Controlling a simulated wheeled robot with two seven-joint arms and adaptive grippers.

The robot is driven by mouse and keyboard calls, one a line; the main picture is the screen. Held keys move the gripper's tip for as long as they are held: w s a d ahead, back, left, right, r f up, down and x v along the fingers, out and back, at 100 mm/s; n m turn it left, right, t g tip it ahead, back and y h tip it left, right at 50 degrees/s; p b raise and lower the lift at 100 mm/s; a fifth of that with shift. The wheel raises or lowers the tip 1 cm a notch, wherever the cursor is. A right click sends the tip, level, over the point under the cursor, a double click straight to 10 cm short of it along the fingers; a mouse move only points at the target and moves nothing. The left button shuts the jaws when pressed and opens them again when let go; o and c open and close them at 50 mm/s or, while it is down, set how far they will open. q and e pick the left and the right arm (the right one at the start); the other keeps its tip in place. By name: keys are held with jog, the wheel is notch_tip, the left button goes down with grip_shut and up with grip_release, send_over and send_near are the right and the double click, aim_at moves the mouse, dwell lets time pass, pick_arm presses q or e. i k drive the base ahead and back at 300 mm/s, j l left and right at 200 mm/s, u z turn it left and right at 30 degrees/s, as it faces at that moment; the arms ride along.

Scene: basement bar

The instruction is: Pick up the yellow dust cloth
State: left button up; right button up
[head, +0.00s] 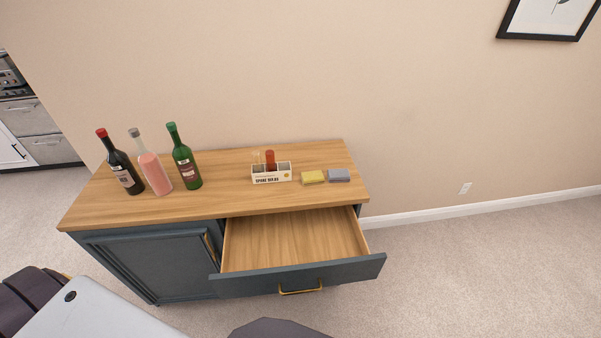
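The yellow dust cloth (313,177) is a small folded yellow block lying flat on the wooden top of the cabinet (225,205), toward its right end. A grey folded cloth (339,175) lies just to its right, very close to it. Neither gripper's fingers show in the head view. Dark rounded parts at the lower left and bottom centre edges look like parts of my arms, well away from the cloth.
An open, empty drawer (295,243) juts out in front below the cloth. A small labelled box (271,177) with items stands left of the cloth. A black bottle (120,164), a pink bottle (152,165) and a green bottle (184,160) stand further left. Carpet is clear at right.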

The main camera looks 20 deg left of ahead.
aim_at(316, 178)
jog(key=i+l+u, duration=0.3)
jog(key=l+u, duration=0.2)
jog(key=i+l+u, duration=0.2)
jog(key=l+u, duration=0.3)
jog(key=i+l+u, duration=0.1)
jog(key=l+u, duration=0.35)
jog(key=l, duration=0.15)
jog(key=l+u, duration=0.5)
jog(key=k+l+u, duration=0.15)
jog(key=l+u, duration=0.35)
jog(key=l, duration=0.2)
